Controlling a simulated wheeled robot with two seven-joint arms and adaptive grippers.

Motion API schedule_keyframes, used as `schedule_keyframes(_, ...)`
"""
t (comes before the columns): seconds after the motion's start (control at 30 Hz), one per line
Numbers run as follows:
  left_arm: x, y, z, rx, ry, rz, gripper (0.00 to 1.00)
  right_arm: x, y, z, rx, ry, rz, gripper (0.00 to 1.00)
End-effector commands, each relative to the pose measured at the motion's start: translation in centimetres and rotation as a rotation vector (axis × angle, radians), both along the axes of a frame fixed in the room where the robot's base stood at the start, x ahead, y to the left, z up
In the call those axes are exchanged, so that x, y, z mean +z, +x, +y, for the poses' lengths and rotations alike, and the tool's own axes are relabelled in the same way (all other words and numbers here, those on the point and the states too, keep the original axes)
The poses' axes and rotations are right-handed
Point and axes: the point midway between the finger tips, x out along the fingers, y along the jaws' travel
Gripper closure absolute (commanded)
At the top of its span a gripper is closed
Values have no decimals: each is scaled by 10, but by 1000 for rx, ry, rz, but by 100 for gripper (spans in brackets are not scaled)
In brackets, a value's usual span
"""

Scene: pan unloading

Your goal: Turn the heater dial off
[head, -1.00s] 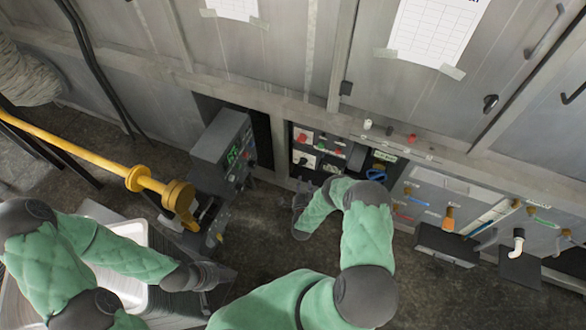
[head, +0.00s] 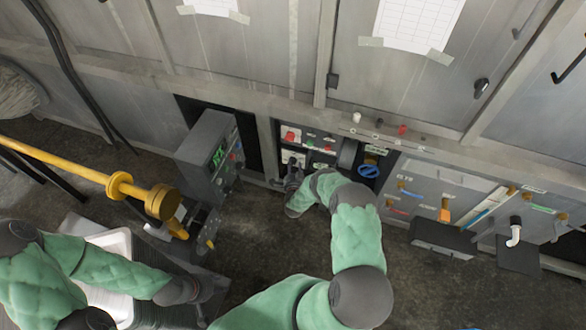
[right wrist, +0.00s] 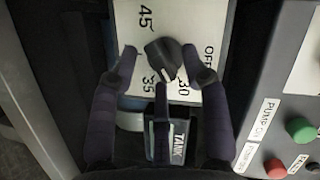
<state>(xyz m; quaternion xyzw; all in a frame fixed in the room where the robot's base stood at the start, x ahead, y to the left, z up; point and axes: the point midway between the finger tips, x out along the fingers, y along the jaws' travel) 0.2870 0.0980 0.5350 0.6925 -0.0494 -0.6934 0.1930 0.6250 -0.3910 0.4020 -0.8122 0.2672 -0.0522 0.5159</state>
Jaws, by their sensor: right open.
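The heater dial (right wrist: 163,58) is a dark round knob on a white plate (right wrist: 190,20) marked 45, 35, 30 and OFF. Its pale pointer mark faces down, between 35 and 30. In the right wrist view my right gripper (right wrist: 166,66) is open, with a fingertip on either side of the dial; I cannot tell whether they touch it. In the head view my right gripper (head: 292,174) is at the lower left of the control panel and partly hides the dial plate (head: 293,158). My left gripper (head: 205,291) is low at the left, its fingers unclear.
A grey box with a green display (head: 207,145) stands left of the panel. A yellow pole (head: 75,160) reaches in from the left. A red and a green button (right wrist: 300,129) lie right of the dial. A blue valve handle (head: 368,171) is at the panel's right.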

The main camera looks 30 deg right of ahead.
Motion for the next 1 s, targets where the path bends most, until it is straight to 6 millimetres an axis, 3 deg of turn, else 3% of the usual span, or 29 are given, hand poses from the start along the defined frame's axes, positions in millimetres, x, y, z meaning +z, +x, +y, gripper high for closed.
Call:
schedule_keyframes(0.2,0,0,0,0,0,0,60,0,0,0,1,0,0,54)
schedule_keyframes(0.37,0,0,0,0,0,0,60,0,0,0,1,0,0,96)
schedule_keyframes(0.4,0,0,0,0,0,0,60,0,0,0,1,0,0,100)
schedule_keyframes(1.0,1,0,0,0,0,0,60,2,1,1,1,-98,117,100)
